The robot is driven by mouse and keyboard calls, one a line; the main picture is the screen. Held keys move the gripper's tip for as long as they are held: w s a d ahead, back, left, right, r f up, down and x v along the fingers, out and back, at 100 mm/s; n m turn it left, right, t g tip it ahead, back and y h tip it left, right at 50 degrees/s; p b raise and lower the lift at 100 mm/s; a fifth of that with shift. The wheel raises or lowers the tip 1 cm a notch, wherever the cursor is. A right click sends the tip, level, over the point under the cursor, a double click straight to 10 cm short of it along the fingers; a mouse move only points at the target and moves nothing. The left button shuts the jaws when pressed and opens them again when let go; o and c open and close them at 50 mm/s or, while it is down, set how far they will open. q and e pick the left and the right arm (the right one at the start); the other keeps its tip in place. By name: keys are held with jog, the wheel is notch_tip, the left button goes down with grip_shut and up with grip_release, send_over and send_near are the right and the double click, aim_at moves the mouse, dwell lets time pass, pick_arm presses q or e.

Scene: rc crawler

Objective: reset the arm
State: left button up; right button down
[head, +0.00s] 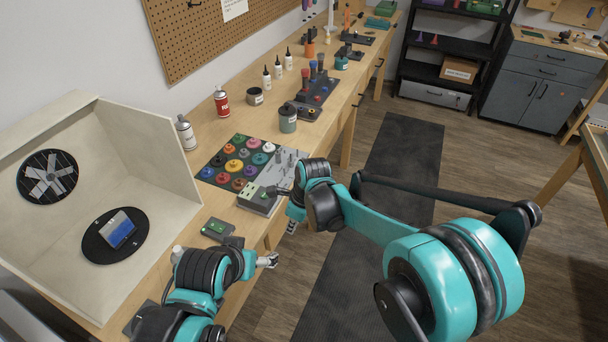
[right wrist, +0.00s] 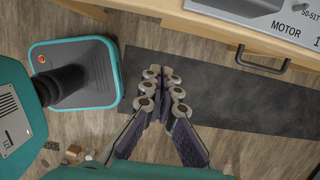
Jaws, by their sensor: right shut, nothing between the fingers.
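My right gripper (head: 293,221) hangs just off the front edge of the workbench in the head view, beyond my teal forearm. In the right wrist view my right gripper (right wrist: 163,84) is shut, its fingertips together with nothing between them, above the dark floor mat. My left gripper (head: 270,260) is at the bench edge in the head view, nearer to me. It is small and partly hidden by its wrist, so its opening cannot be made out.
The workbench (head: 190,215) holds a beige booth (head: 150,150), a board of coloured discs (head: 212,165), a grey motor box (head: 262,203) and several bottles. A dark mat (head: 400,140) lies on the clear floor. Shelves and a cabinet (head: 530,85) stand at the back.

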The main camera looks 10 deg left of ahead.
jog(key=s+d+r+n+t, duration=0.25)
jog(key=d+r+n, duration=0.25)
jog(key=d, duration=0.3)
jog(key=s+d+r+n+t, duration=0.1)
jog(key=s+d+r+n, duration=0.3)
jog(key=d, duration=0.5)
jog(key=s+d+r+n+t+h, duration=0.1)
jog(key=s+d+n+t+h, duration=0.1)
jog(key=s+d+n, duration=0.7)
jog(key=d+n+t, duration=0.1)
jog(key=d+n, duration=0.2)
jog(key=shift+s+r+h, duration=0.2)
jog(key=shift+s+h, duration=0.1)
